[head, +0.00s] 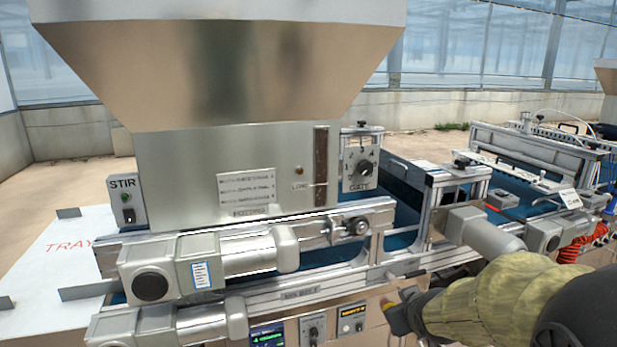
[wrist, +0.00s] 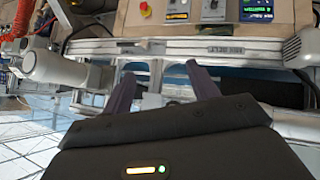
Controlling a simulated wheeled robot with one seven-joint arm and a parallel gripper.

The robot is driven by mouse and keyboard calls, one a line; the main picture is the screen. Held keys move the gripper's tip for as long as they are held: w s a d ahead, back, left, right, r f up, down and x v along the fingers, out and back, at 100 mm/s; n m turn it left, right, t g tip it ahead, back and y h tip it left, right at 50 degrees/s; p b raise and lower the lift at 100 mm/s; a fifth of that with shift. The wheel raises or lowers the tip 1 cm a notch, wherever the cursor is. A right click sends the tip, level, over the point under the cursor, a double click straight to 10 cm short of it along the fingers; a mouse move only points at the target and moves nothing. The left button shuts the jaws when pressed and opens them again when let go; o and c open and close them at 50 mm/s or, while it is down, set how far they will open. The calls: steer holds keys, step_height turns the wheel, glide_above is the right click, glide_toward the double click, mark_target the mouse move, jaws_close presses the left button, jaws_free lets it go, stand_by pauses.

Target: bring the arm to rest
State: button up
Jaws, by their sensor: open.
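My arm (head: 500,300), in an olive sleeve, reaches in from the lower right of the head view, in front of the seeder's lower front panel. In the wrist view, which looks upside down, my gripper (wrist: 160,76) shows two dark purple fingers set well apart. Nothing is between them. They point toward the metal rail and panel of the seeder line; I cannot tell the exact gap to them. In the head view the gripper's end is small and dark, and its fingers are hard to make out.
The seeder's big hopper (head: 230,130) stands at left, with the STIR switch (head: 127,200) and GATE dial (head: 363,168). Grey motors (head: 150,280) jut out in front. A yellow and red stop button (wrist: 145,10) and a panel display (head: 267,336) are close to my gripper.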

steer(key=s+a+f+m+g, duration=0.2)
steer(key=s+f+g, duration=0.1)
steer(key=s+f, duration=0.3)
steer(key=s+a+f+m+g, duration=0.2)
steer(key=s+a+f+g, duration=0.15)
steer(key=s, duration=0.45)
steer(key=w+p+v, duration=0.2)
steer(key=p+v, duration=0.8)
steer(key=w+d+r+p+v, duration=0.1)
steer(key=w+p+v, duration=0.1)
steer(key=p+v, duration=0.8)
steer(key=shift+w+d+r+y+p, duration=0.15)
steer(key=shift+d+r+y+p, duration=0.35)
steer(key=shift+p, duration=0.25)
steer(key=shift+g, duration=0.25)
